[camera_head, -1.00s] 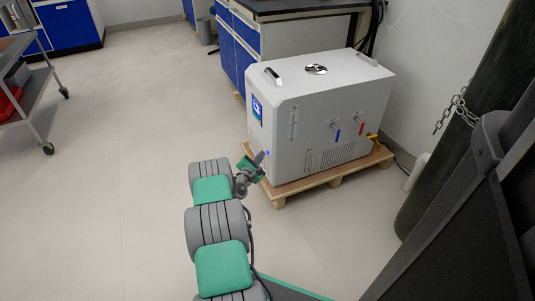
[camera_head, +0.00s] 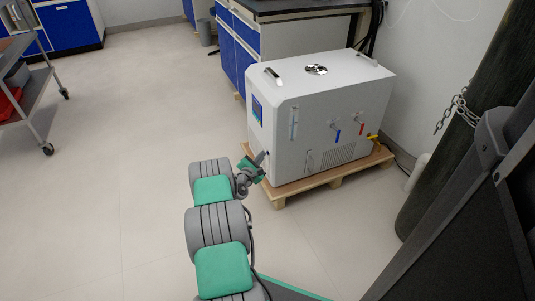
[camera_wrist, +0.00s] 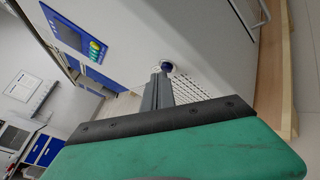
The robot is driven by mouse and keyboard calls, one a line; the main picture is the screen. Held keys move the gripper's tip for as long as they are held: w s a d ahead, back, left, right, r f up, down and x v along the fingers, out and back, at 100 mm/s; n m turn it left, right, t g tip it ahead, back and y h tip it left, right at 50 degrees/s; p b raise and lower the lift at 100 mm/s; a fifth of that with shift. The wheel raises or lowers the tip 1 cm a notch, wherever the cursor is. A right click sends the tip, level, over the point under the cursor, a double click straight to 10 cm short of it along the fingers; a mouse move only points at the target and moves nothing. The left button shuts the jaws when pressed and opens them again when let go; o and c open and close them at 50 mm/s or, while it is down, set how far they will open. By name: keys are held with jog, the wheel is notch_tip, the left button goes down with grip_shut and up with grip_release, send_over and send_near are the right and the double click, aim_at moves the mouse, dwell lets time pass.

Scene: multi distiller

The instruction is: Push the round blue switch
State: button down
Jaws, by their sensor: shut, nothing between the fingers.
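The round blue switch (camera_wrist: 167,66) is on the front panel of the white distiller (camera_head: 330,105). In the wrist view it shows just beyond the fingertips of my gripper (camera_wrist: 160,74). The fingers are shut with nothing between them. The tips partly overlap the switch's lower edge; I cannot tell whether they touch it. In the head view my gripper (camera_head: 262,157) is at the low left corner of the distiller, and the switch is hidden there. The distiller's display panel (camera_wrist: 75,35) is at the upper left in the wrist view.
The distiller stands on a wooden pallet (camera_head: 285,190). A dark gas cylinder (camera_head: 450,140) with a chain is at the right. A metal cart (camera_head: 35,105) is at the left. A blue cabinet (camera_head: 238,45) is behind.

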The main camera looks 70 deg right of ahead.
jog(key=shift+w+a, duration=0.35)
jog(key=w+a, duration=0.4)
jog(key=shift+a+b, duration=0.15)
jog(key=shift+b, duration=0.3)
jog(key=shift+w, duration=0.1)
